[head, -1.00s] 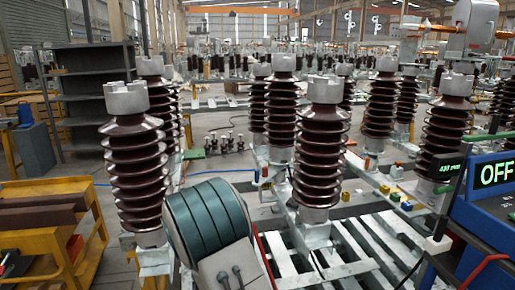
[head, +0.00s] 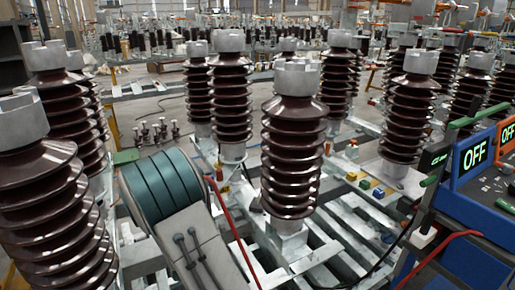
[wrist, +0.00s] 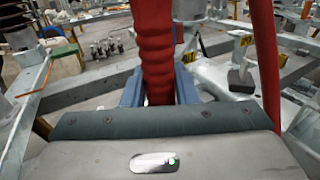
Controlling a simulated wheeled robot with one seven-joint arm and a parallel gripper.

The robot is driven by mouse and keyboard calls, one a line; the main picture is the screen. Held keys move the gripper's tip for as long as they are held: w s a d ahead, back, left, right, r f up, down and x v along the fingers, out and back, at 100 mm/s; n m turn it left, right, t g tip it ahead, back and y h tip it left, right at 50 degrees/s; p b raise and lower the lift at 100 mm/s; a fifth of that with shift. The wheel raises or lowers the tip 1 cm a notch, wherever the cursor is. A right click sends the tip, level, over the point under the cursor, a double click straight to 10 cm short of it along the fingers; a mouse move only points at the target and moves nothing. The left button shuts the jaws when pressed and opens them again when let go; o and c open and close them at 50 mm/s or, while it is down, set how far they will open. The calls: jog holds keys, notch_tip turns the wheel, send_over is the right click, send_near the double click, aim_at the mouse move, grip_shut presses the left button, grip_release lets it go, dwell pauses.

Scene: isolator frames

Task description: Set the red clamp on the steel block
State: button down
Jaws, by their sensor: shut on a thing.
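In the wrist view, my gripper (wrist: 159,88) has two blue-grey fingers closed on a ribbed red grip, the red clamp (wrist: 154,42). The grip rises up and out of the top of the picture; the clamp's far end is out of view. A small dark grey block (wrist: 241,80) sits on the metal frame to the right of the fingers, apart from the clamp. I cannot tell whether it is the steel block. In the head view, my gripper and the clamp cannot be made out behind my teal arm.
A red cable (wrist: 266,60) runs down the wrist view's right side; a red cable (head: 232,228) also passes right of my arm in the head view. Tall brown insulators (head: 291,150) stand around. A blue box reading OFF (head: 474,152) is at right. Small coloured blocks (head: 365,184) lie behind.

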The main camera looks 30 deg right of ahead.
jog(key=w+d+r+m+g+h+p, duration=0.1)
jog(key=w+d+r+m+g+h, duration=0.1)
jog(key=d, duration=0.6)
jog(key=w+d+r+m+g+h+p, duration=0.2)
jog(key=d+r, duration=0.3)
jog(key=d, duration=0.3)
jog(key=w+d+r+m+g+h+p, duration=0.1)
jog(key=d+r+m+g+h, duration=0.1)
jog(key=d, duration=0.7)
jog(key=shift+w+r+m+g+h+p, duration=0.3)
jog(key=shift+w+r+g+h, duration=0.15)
jog(key=shift+r+g, duration=0.4)
jog(key=shift+s+b, duration=0.1)
jog(key=shift+b, duration=0.35)
jog(key=shift+f+b, duration=2.35)
jog(key=shift+f, duration=0.45)
jog(key=shift+b, duration=0.65)
jog(key=shift+a+f+b, duration=0.1)
jog(key=shift+f+b, duration=1.75)
jog(key=shift+f, duration=0.25)
